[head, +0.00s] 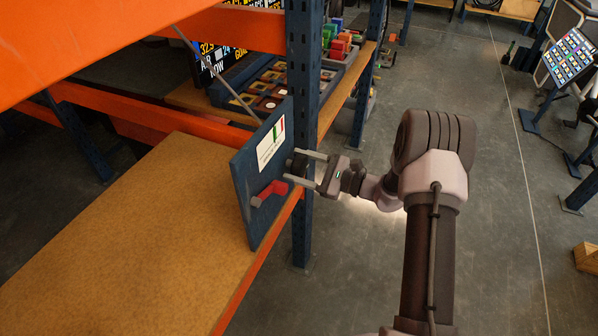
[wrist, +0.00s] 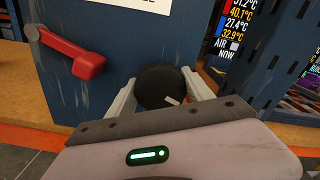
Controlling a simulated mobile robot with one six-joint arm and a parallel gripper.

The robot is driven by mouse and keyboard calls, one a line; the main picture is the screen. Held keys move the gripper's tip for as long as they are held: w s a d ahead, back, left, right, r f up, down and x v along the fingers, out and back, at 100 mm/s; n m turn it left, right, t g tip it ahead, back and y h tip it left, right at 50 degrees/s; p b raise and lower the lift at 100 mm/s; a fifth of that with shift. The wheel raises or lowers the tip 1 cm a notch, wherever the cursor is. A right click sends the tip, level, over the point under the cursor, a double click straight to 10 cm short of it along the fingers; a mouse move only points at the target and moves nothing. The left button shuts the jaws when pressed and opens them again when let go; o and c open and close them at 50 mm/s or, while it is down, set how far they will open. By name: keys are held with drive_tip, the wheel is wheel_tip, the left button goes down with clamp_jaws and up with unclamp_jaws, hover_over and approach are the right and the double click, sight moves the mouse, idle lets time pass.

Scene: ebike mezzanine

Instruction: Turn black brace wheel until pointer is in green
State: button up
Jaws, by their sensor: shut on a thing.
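The black brace wheel (wrist: 160,86) is on a blue panel (head: 247,190). In the wrist view my gripper (wrist: 163,92) is shut on the wheel, with one finger at each side of it. A small pale mark shows on the wheel's lower right. In the head view my gripper (head: 305,167) reaches the panel from the right, and the wheel (head: 297,163) is partly hidden between the fingers. A white gauge card (head: 270,143) with a green and a red band sits above the wheel. I cannot make out the pointer; the wrist view shows only the card's lower edge.
A red lever (head: 268,192) sticks out of the panel, below and left of the wheel; it also shows in the wrist view (wrist: 78,56). A wooden shelf (head: 130,240) lies left of the panel. A blue rack post (head: 301,100) stands just behind. Open floor lies right.

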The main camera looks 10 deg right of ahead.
drive_tip(key=shift+f+n+b, duration=0.1)
drive_tip(key=shift+n+b, duration=1.25)
drive_tip(key=shift+n, duration=0.15)
drive_tip(key=o, duration=1.4)
drive_tip(key=shift+c, duration=0.2)
drive_tip(key=shift+s, duration=0.1)
drive_tip(key=p+v, duration=0.3)
drive_tip(key=v, duration=1.4)
drive_tip(key=shift+d+p, duration=0.15)
drive_tip(key=shift+p, duration=0.15)
